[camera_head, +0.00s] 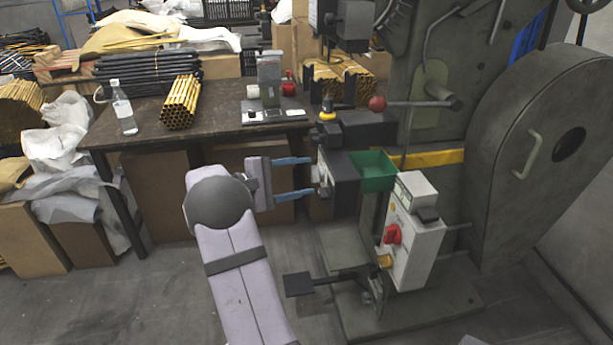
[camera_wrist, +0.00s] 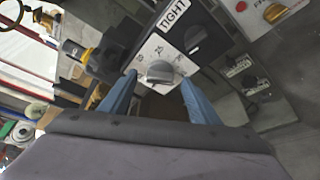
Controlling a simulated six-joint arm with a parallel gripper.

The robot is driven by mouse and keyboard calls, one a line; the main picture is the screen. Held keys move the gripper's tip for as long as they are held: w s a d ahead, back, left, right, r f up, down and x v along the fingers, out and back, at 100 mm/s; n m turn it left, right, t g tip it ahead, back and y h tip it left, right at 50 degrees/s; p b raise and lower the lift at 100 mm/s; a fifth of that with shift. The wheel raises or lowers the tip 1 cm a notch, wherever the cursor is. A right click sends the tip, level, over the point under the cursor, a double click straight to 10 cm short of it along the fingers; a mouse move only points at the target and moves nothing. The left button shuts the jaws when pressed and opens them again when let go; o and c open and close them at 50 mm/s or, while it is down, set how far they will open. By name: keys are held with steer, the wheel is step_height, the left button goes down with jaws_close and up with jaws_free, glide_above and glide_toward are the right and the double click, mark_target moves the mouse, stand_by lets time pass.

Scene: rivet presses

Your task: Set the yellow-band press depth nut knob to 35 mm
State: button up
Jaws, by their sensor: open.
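The press with the yellow band (camera_head: 435,158) stands right of centre in the head view. On its left side is a dark box (camera_head: 347,184) with a pale dial face turned toward my gripper. In the wrist view a grey knob (camera_wrist: 159,72) sits on a white dial plate (camera_wrist: 150,52) with printed scale marks, too small to read surely. My gripper (camera_head: 315,177) is open, its two blue fingers pointing at the dial face. In the wrist view the fingers lie either side of the knob; I cannot tell whether they touch it.
A darker knob (camera_wrist: 196,40) sits beside a "TIGHT" label (camera_wrist: 173,13). A green bin (camera_head: 374,172) is right of the dark box. A red-ball lever (camera_head: 377,104) is above. A control box with red switch (camera_head: 393,235) stands below right. A workbench (camera_head: 150,128) is behind.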

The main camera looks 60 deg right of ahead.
steer(key=v, duration=0.5)
steer(key=shift+w+a, duration=0.1)
steer(key=shift+a, duration=0.1)
stand_by(0.3)
